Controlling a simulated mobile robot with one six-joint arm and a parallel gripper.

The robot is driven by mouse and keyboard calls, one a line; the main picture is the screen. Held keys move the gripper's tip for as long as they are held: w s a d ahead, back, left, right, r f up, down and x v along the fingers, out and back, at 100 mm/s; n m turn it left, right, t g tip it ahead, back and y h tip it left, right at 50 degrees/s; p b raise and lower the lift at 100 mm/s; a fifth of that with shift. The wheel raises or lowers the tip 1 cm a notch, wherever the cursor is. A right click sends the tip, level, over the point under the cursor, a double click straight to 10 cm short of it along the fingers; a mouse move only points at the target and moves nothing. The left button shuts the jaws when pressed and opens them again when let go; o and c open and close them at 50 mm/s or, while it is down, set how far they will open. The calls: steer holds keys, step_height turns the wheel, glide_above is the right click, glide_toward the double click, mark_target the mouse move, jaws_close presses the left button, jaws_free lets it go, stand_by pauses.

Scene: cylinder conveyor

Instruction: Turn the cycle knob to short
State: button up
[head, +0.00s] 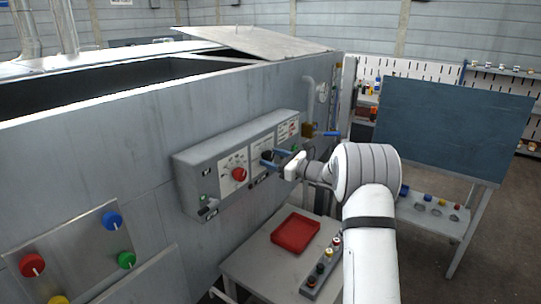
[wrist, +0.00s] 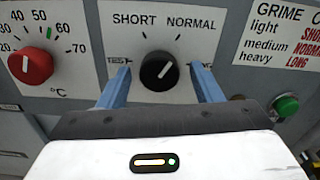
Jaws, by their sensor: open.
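The cycle knob (wrist: 159,71) is round and black with a white pointer line, on a white plate marked SHORT at the upper left and NORMAL at the upper right. Its line points up and to the right, toward NORMAL. My gripper (wrist: 161,82) is open, one blue finger to the left of the knob and one to the right, with gaps visible on both sides. In the head view my gripper (head: 274,158) reaches the grey control box (head: 210,161) from the right, and its fingers partly hide the knob.
A red temperature knob (wrist: 31,68) is left of the cycle knob. A green button (wrist: 286,105) and a grime chart (wrist: 283,40) are to the right. Below the box, a table (head: 262,268) bears a red tray (head: 295,233) and a strip of small knobs (head: 321,270).

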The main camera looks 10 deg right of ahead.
steer(key=shift+w+a, duration=0.2)
steer(key=shift+a, duration=0.05)
